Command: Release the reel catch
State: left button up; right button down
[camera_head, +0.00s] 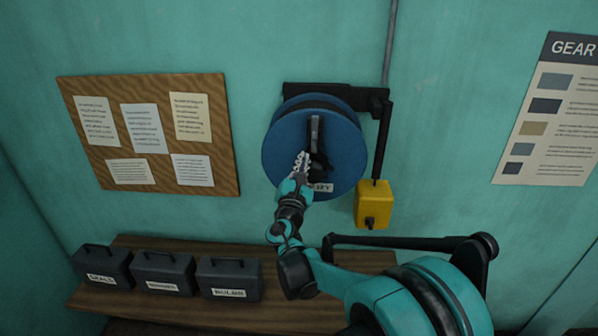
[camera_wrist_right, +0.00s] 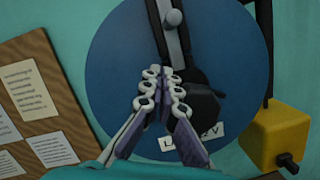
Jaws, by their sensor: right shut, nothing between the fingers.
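A blue reel (camera_head: 345,172) hangs on the wall in a black bracket (camera_head: 330,93). It also fills much of the right wrist view (camera_wrist_right: 110,60). A black catch lever (camera_head: 314,132) stands upright on its face, with a dark hub beside it. My right gripper (camera_head: 302,160) is shut and empty in front of the reel's lower middle, close to the hub. Its fingertips (camera_wrist_right: 163,75) cover part of the lever; whether they touch it I cannot tell. My left gripper is out of view.
A yellow block (camera_head: 373,203) hangs from a black arm right of the reel. A wooden shelf (camera_head: 140,295) at lower left carries dark labelled boxes (camera_head: 165,273). A cork board (camera_head: 151,160) and a gear chart (camera_head: 550,125) are on the wall.

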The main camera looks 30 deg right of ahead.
aim_at(312, 128)
jog(key=r, duration=0.1)
jog(key=d+r+p, duration=0.1)
jog(key=s+r, duration=0.1)
jog(key=shift+d+r, duration=0.15)
notch_tip(312, 128, up, 4)
jog(key=shift+s+f+p, duration=0.1)
jog(key=shift+f+p, duration=0.05)
jog(key=shift+p, duration=0.9)
jog(key=shift+f, duration=0.1)
jog(key=s+a+f+b, duration=0.5)
jog(key=s+a+f, duration=0.1)
jog(key=a, duration=0.1)
jog(key=shift+s+a+b, duration=0.3)
jog(key=shift+a+b, duration=0.05)
jog(key=shift+s+r, duration=0.1)
